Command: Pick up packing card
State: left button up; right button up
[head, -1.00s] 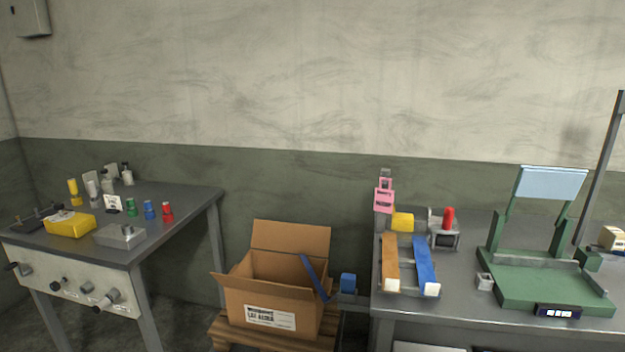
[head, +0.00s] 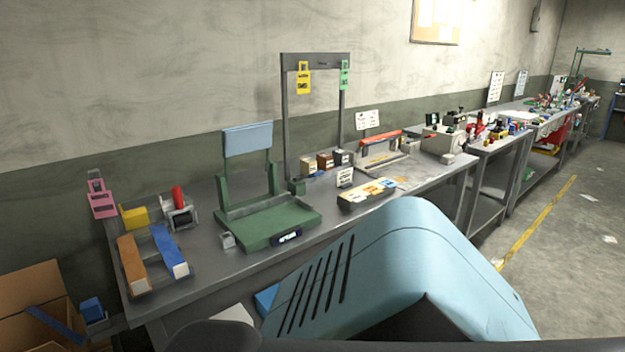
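No label that I can read says packing card. A pink card (head: 103,203) stands in a holder at the left end of the workbench (head: 210,285). A yellow card (head: 303,80) and a green card (head: 344,75) hang from a dark upright frame (head: 287,110) at the back of the bench. The print on the cards is too small to read. Neither of my grippers is in view.
A green stand with a tray (head: 270,224) and orange (head: 132,265) and blue (head: 168,250) strips occupy the bench. A cardboard box (head: 30,285) is at lower left. More benches run along the wall to the right. Open floor (head: 575,255) lies at right.

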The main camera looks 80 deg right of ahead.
aim_at(344, 177)
jog(key=z, duration=2.75)
jog(key=i+l, duration=0.3)
jog(key=i+l+u, duration=0.1)
jog(key=i+l, duration=0.15)
jog(key=l, duration=0.15)
jog(key=i+l, duration=0.3)
jog(key=i+l+u, duration=0.1)
jog(key=i+l, duration=0.15)
jog(key=l, duration=0.15)
jog(key=i+l, duration=0.25)
jog(key=l, duration=0.15)
jog(key=i+l+u, duration=0.1)
jog(key=i+l, duration=0.45)
jog(key=l, duration=0.25)
jog(key=i+l+u, duration=0.1)
jog(key=i+l, duration=0.15)
jog(key=l, duration=0.15)
